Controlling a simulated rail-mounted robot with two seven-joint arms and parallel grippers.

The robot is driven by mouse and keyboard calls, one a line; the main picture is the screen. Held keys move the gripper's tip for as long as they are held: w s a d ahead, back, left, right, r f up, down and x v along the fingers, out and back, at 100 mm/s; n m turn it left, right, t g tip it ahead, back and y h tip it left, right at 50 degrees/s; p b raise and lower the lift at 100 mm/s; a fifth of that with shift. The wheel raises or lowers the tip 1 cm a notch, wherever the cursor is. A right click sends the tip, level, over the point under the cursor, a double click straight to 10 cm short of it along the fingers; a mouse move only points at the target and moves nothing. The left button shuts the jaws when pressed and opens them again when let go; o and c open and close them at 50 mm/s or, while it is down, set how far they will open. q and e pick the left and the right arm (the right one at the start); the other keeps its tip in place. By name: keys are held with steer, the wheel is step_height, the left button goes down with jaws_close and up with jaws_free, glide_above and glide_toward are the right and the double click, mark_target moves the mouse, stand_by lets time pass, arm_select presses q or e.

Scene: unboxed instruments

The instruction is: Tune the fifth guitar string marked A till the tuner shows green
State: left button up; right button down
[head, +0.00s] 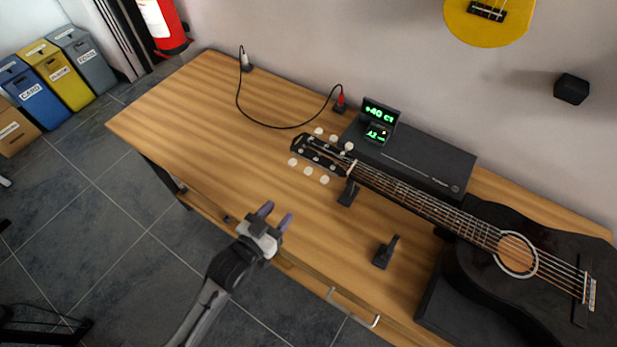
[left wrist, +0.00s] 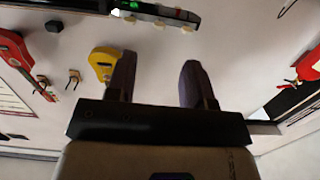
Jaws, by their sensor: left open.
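A black guitar (head: 475,245) lies on the wooden table, its neck running up and left to the headstock (head: 322,154). Several pale tuning pegs (head: 308,170) line both sides of the headstock; string marks are too small to read. The tuner (head: 379,120) behind the headstock shows green digits reading about "+40 ct". My left gripper (head: 277,216) is open and empty, over the table's front edge, apart from the headstock and to its lower left. In the left wrist view the open fingers (left wrist: 157,85) hold nothing, and part of the headstock (left wrist: 160,14) shows at the top. My right gripper is out of view.
A flat black case (head: 425,165) lies behind the neck. Small black stands (head: 385,253) sit on the table in front of it. A black cable (head: 270,126) with a red plug lies at the back. The table's left part is clear.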

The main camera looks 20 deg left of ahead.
mark_target(308, 171)
arm_select(q)
steer(key=shift+t, duration=0.6)
steer(key=w+b, duration=0.1)
steer(key=w, duration=0.3)
steer(key=w+d+b, duration=0.1)
steer(key=w, duration=0.4)
steer(key=w+d+b, duration=0.1)
steer(key=w, duration=0.4)
steer(key=shift+d+r, duration=0.25)
steer(key=shift+r, duration=0.15)
jaws_close()
